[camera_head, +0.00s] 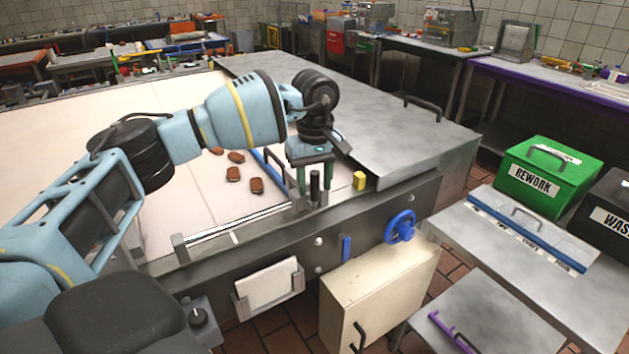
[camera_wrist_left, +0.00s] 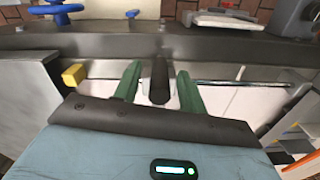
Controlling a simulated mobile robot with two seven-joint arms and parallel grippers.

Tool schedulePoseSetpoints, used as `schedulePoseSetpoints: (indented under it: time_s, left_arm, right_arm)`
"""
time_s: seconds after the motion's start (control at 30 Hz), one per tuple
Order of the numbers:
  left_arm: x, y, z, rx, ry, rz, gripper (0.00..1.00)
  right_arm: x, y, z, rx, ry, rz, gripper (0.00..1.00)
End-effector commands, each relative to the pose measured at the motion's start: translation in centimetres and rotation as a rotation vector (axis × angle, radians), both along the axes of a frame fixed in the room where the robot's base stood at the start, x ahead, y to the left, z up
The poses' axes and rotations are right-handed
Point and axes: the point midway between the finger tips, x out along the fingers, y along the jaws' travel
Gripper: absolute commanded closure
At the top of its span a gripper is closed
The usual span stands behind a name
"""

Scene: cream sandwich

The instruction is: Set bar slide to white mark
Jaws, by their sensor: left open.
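My left gripper (camera_head: 314,188) points down over the near edge of the pale conveyor. Its two green fingers are open, one on each side of a dark upright handle (camera_head: 315,184). In the left wrist view the handle (camera_wrist_left: 160,82) stands between the open fingers (camera_wrist_left: 158,88), with a visible gap on each side. The handle sits on the slide rail, a thin metal rod (camera_head: 235,223) along the machine's near edge. A small pale mark (camera_wrist_left: 240,73) shows beside the rod in the left wrist view; I cannot tell if it is the white mark. My right gripper is out of view.
A yellow block (camera_head: 360,181) sits at the rail's right end. Several brown biscuits (camera_head: 235,156) lie on the belt beside a blue strip (camera_head: 266,165). A blue handwheel (camera_head: 400,227) is on the machine's front. A green REWORK box (camera_head: 549,172) stands at the right.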

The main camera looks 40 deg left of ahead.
Motion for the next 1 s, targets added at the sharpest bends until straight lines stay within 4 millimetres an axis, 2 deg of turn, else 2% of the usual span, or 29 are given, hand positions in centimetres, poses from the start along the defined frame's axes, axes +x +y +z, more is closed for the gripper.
schedulePoseSetpoints:
  time_s: [0.3,0.6,1.0]
  left_arm:
    - [-0.01,0.02,-0.27,0.0,0.0,0.0,0.6]
    - [0.0,0.02,-0.24,0.0,0.0,0.0,0.99]
    - [0.0,0.04,-0.21,0.0,0.0,0.001,1.0]
  right_arm:
    - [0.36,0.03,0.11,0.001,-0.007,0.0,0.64]
    - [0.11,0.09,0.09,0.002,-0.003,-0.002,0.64]
    - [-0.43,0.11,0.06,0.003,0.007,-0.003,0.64]
